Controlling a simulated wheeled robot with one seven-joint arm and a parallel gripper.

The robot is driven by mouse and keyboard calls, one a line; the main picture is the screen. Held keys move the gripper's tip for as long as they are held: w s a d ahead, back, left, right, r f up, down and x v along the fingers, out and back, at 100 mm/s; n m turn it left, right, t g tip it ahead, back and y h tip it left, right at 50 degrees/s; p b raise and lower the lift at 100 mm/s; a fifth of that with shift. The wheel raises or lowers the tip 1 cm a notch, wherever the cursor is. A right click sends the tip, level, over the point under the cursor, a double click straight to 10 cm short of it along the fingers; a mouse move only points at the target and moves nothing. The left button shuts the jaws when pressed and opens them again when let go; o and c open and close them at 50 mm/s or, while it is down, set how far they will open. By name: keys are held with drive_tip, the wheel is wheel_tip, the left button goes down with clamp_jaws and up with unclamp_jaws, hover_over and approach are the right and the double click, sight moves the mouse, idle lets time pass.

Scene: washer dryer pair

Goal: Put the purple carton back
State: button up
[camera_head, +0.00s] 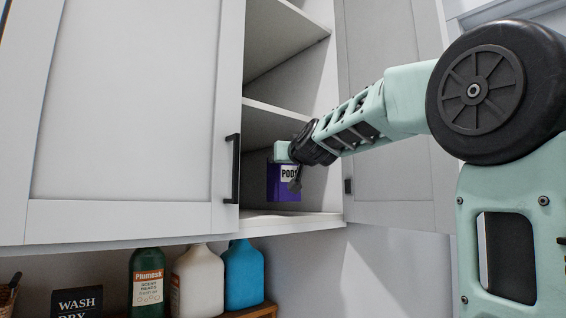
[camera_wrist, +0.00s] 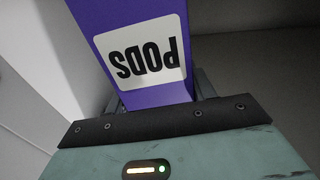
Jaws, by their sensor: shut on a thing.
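The purple carton (camera_head: 283,183) with a white "PODS" label is inside the open wall cabinet, above its bottom shelf (camera_head: 290,222). My gripper (camera_head: 294,182) reaches in from the right and is shut on the carton. In the wrist view the carton (camera_wrist: 137,85) fills the upper middle, its label upside down, between the fingers of my gripper (camera_wrist: 152,100). The fingertips are mostly hidden behind the carton and the gripper body. I cannot tell whether the carton's base touches the shelf.
The left cabinet door (camera_head: 135,110) is closed beside the opening. The right door (camera_head: 395,170) stands open behind my arm. Middle shelf (camera_head: 275,120) is close above the gripper. Green (camera_head: 147,285), white (camera_head: 197,280) and blue (camera_head: 243,275) bottles stand below the cabinet.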

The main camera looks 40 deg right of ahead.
drive_tip(key=w+f+b, duration=0.2)
drive_tip(key=shift+d+f, duration=0.3)
drive_tip(key=shift+d, duration=0.05)
drive_tip(key=shift+d+f, duration=0.1)
drive_tip(key=shift+f, duration=0.25)
drive_tip(key=shift+f+b, duration=0.1)
drive_tip(key=shift+b, duration=0.25)
drive_tip(key=o, duration=1.2)
